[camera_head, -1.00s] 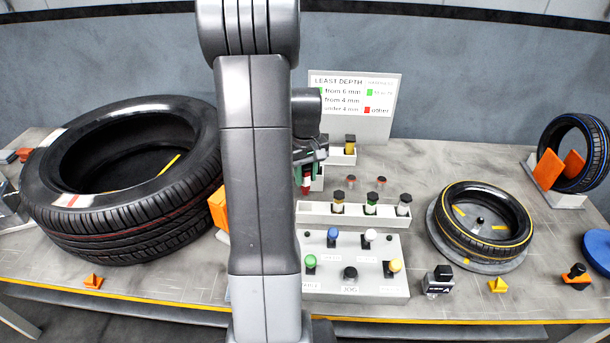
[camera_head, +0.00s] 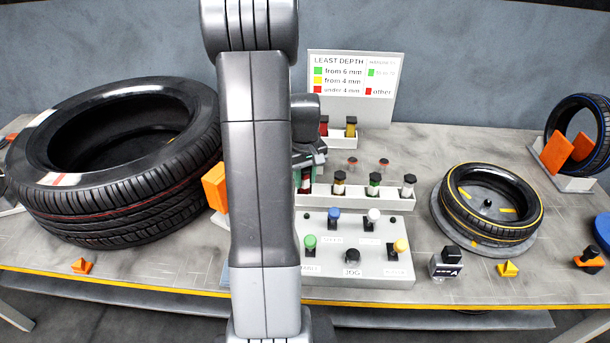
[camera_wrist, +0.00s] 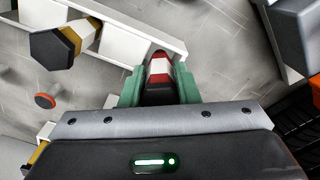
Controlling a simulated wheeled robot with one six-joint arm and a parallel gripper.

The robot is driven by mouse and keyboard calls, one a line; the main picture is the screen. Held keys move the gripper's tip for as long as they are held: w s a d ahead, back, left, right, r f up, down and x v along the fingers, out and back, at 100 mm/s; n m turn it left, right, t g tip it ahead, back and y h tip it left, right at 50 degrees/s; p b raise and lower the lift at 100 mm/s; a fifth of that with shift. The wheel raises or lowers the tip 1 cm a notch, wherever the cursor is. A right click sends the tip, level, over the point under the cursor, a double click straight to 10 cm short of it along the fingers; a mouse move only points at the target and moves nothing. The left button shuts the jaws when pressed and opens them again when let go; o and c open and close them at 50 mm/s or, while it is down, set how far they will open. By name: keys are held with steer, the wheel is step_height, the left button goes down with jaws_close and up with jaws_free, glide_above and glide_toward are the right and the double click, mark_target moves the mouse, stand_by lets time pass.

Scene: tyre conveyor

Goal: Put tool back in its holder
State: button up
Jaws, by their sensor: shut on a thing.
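My gripper (camera_wrist: 158,88) has its green fingers shut on a tool with red and white bands (camera_wrist: 159,68). In the head view my gripper (camera_head: 310,168) is partly behind my arm, and the red tool (camera_head: 305,182) shows below it. The tool is upright at the left end of the long white holder (camera_head: 355,200). I cannot tell whether it is fully seated. The same holder has a yellow-banded tool (camera_head: 339,183), a green-banded tool (camera_head: 374,184) and a white-banded tool (camera_head: 408,184) standing in it.
A smaller tray (camera_head: 345,144) behind holds a red and a yellow piece. A button panel (camera_head: 345,262) lies in front of the holder. A large tyre (camera_head: 120,190) is left, a smaller tyre (camera_head: 487,215) right. A sign board (camera_head: 350,85) stands at the back.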

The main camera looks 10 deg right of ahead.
mark_target(305, 170)
steer(key=shift+f, duration=0.1)
steer(key=o, duration=1.2)
steer(key=shift+c, duration=0.2)
step_height(305, 170, up, 14)
steer(key=shift+f, duration=0.1)
step_height(305, 170, down, 14)
steer(key=shift+s+r, duration=0.1)
steer(key=shift+r, duration=0.1)
steer(key=shift+r+p, duration=1.25)
steer(key=shift+r, duration=0.4)
steer(key=shift+f, duration=0.1)
